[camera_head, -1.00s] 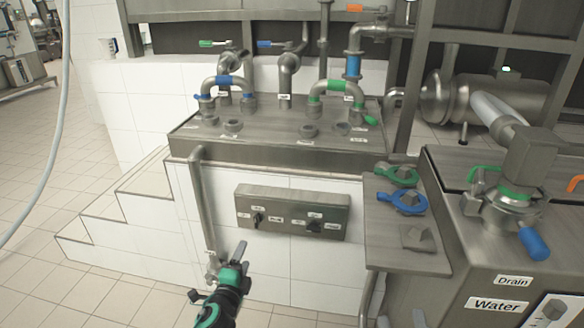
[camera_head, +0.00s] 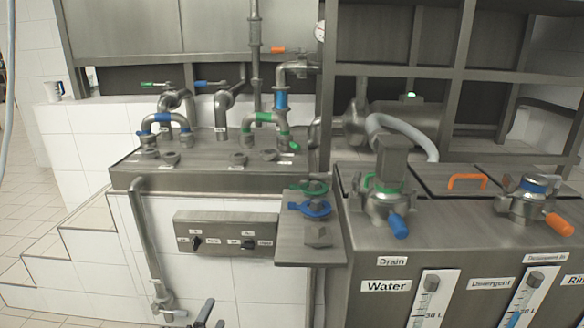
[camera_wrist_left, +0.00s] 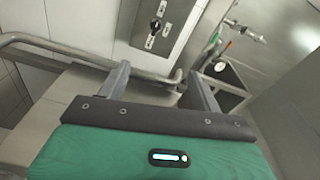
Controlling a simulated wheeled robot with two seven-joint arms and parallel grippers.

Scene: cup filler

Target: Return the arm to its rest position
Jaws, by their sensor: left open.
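My left gripper (camera_head: 209,314) shows only as two grey fingertips at the bottom edge of the head view, below the wall control panel. In the left wrist view its two fingers (camera_wrist_left: 161,80) stand apart with nothing between them, in front of its green body. A grey pipe runs behind the fingers there, and I cannot tell whether they touch it. The rest of the left arm is out of the head view. My right gripper is not in view.
The control panel (camera_head: 226,233) with knobs is on the white tiled wall. A vertical pipe (camera_head: 146,240) stands left of it. A small shelf (camera_head: 290,244) holds green and blue clamps. The steel machine (camera_head: 365,300) fills the right. Tiled floor (camera_head: 18,178) is open at left.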

